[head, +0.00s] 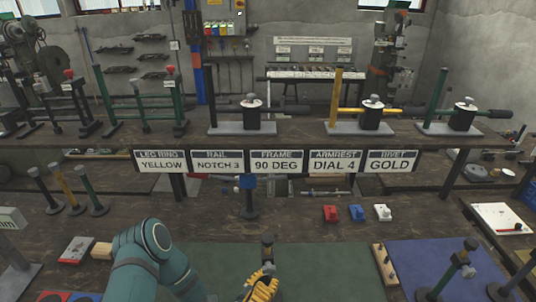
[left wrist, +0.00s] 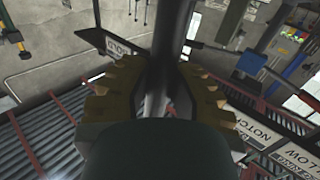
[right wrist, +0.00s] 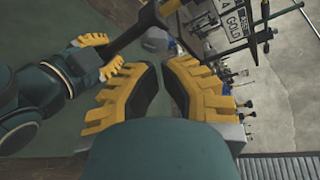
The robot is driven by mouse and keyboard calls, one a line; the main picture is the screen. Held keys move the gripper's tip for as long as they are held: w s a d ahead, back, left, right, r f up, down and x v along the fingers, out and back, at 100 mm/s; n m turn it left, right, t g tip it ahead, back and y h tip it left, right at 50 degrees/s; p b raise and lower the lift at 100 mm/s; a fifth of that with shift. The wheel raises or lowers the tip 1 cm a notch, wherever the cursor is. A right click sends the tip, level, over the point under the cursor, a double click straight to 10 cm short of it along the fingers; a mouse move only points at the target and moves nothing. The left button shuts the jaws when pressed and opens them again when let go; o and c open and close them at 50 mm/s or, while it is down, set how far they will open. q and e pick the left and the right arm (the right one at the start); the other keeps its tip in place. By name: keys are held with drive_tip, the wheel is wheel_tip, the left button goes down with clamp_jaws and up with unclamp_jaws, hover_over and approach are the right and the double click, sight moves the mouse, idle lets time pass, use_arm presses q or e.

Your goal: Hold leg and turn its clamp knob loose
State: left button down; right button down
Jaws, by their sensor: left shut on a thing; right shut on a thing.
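A dark leg (left wrist: 172,30) runs between the yellow fingers of my left gripper (left wrist: 162,80), which is shut on it. In the right wrist view my left gripper (right wrist: 98,52) shows at the left, close to a dark bar with a crosspiece (right wrist: 128,35). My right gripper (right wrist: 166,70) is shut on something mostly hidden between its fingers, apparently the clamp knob. A grey rounded part (right wrist: 156,40) shows just past its fingertips.
A raised shelf (head: 300,124) with presses and label signs crosses the bench. Green (head: 320,262) and blue (head: 440,262) mats lie in front. A wooden block with holes (head: 384,265) lies between the mats.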

drive_tip(key=shift+w+a, duration=0.2)
drive_tip(key=shift+w, duration=3)
drive_tip(key=shift+d+f, duration=0.25)
drive_tip(key=shift+a+f, duration=0.25)
drive_tip(key=shift+f, duration=0.3)
drive_tip(key=shift+a, duration=0.15)
drive_tip(key=s, duration=0.6)
drive_tip(key=shift+r, duration=0.2)
